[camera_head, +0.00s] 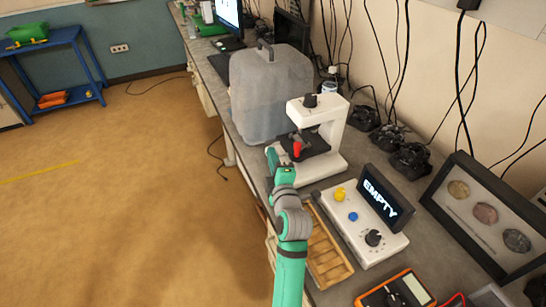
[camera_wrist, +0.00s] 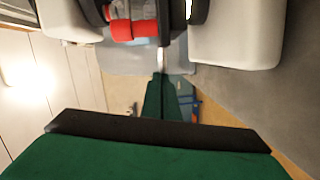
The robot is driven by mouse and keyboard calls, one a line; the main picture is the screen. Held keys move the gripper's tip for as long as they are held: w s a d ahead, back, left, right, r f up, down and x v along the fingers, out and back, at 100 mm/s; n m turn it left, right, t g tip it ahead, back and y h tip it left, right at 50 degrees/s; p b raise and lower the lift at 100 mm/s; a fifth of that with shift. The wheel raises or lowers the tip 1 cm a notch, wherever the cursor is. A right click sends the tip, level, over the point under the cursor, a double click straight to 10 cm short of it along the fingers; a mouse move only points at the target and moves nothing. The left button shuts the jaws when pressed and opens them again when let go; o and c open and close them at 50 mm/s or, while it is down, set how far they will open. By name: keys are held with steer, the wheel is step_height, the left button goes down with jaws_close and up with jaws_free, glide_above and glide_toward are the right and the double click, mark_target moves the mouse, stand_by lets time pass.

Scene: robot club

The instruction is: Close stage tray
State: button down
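A white microscope-like device (camera_head: 335,110) with a black top knob stands on the bench. Its black stage tray (camera_head: 315,146) sticks out at the front, on the side toward my arm. A red cylindrical part (camera_head: 296,149) sits at the tray's front; it also shows at the top of the wrist view (camera_wrist: 132,30). My green gripper (camera_head: 283,158) is right beside the tray front and red part. The wrist view shows a green, black-edged part of mine across the bottom.
A control box (camera_head: 362,235) with a yellow and a blue button has a screen reading "EMPTY". A wooden tray (camera_head: 325,262) lies beside it. A large grey covered case (camera_head: 268,90) stands behind the device. Black camera-like items (camera_head: 410,160) line the wall. The floor left is open.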

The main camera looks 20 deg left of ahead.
steer(key=shift+w+d, duration=0.2)
steer(key=shift+d, duration=0.2)
steer(key=s+d+r, duration=0.1)
steer(key=s+d, duration=0.1)
steer(key=s, duration=0.9)
steer(key=shift+s+d+r, duration=0.2)
steer(key=shift+s+d, duration=0.05)
steer(key=shift+d, duration=0.05)
